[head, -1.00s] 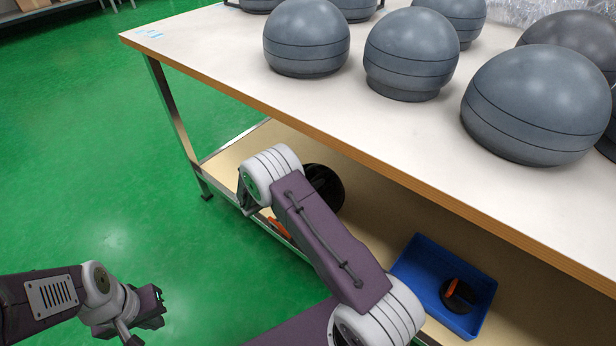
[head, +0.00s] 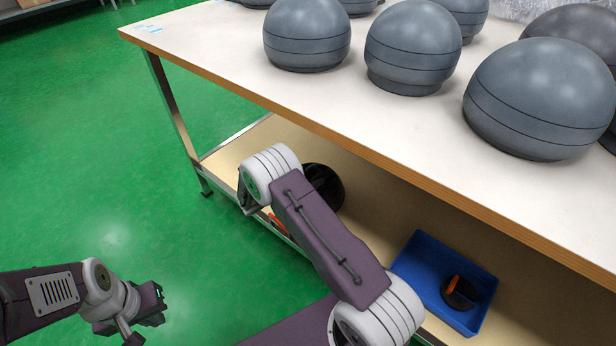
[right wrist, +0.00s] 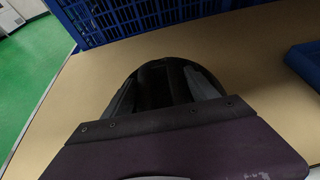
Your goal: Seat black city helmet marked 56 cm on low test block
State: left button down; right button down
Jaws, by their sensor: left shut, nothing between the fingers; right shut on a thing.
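A black rounded helmet (head: 330,190) lies on the lower shelf, partly hidden behind my right arm; no size marking is readable. In the right wrist view the black helmet (right wrist: 152,72) fills the space at the fingers of my right gripper (right wrist: 165,88), which is shut on it. In the head view that gripper is hidden behind its own arm. My left gripper (head: 159,293) is shut and empty over the green floor, away from the table. Several grey dome-shaped test blocks (head: 307,35) (head: 412,48) (head: 540,100) stand on the tabletop; no labels are legible.
The white tabletop (head: 230,60) is clear at its left end and along its front edge, above the shelf. A blue tray (head: 420,262) on the lower shelf holds a black and orange item (head: 460,292). A blue crate (right wrist: 130,20) stands beyond the helmet.

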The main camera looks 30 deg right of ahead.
jog(key=shift+f+b, duration=0.3)
jog(key=shift+f, duration=0.15)
dwell(0.3)
jog(key=shift+c, duration=0.8)
grip_release()
jog(key=c, duration=0.4)
jog(key=shift+o, duration=0.2)
jog(key=shift+r+p, duration=1.05)
jog(key=shift+r, duration=0.05)
